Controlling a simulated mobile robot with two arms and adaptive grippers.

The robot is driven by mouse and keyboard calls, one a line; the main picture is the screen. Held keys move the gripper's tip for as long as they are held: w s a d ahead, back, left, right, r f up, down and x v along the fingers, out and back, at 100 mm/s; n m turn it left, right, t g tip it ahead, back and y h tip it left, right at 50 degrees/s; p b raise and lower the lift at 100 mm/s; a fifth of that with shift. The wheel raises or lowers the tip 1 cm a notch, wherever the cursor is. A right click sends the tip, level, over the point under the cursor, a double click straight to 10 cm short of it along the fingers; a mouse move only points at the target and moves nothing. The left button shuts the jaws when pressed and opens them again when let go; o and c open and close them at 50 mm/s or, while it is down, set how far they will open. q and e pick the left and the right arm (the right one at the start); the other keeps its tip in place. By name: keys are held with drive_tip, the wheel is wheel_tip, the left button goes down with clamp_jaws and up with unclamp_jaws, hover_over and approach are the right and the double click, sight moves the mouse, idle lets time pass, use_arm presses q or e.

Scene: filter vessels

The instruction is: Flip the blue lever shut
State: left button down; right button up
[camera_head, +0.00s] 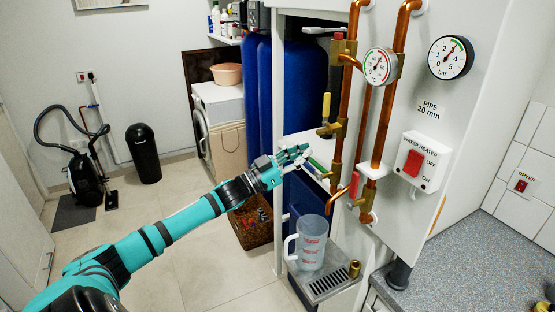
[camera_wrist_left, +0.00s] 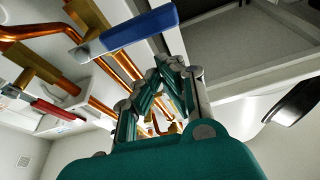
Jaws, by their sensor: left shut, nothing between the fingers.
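The blue lever (camera_wrist_left: 135,30) shows in the left wrist view as a flat blue handle slanting across the upper middle. Its silver end lies near the brass fittings and copper pipes on the left. My left gripper (camera_wrist_left: 172,68) is shut and empty, with its fingertips appearing just below the blue handle; I cannot tell whether they touch it. In the head view my left gripper (camera_head: 303,152) is beside the lower valves, left of the copper pipes. The blue lever is hard to make out there, close to the fingers. My right gripper is not in view.
A yellow-handled valve (camera_head: 326,106) is above my gripper, and a red-handled valve (camera_head: 354,185) is to its right. Copper pipes (camera_head: 386,110) run down the white panel. A clear jug (camera_head: 311,245) stands on a drip tray (camera_head: 327,284) below.

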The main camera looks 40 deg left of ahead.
use_arm(q)
drive_tip(key=r+b+v, duration=0.1)
drive_tip(key=b+v, duration=0.2)
drive_tip(key=v, duration=0.6)
drive_tip(key=shift+s+r, duration=0.25)
drive_tip(key=shift+s, duration=0.4)
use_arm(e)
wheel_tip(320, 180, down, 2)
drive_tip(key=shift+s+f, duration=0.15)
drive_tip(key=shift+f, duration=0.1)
use_arm(q)
drive_tip(key=shift+f, duration=0.1)
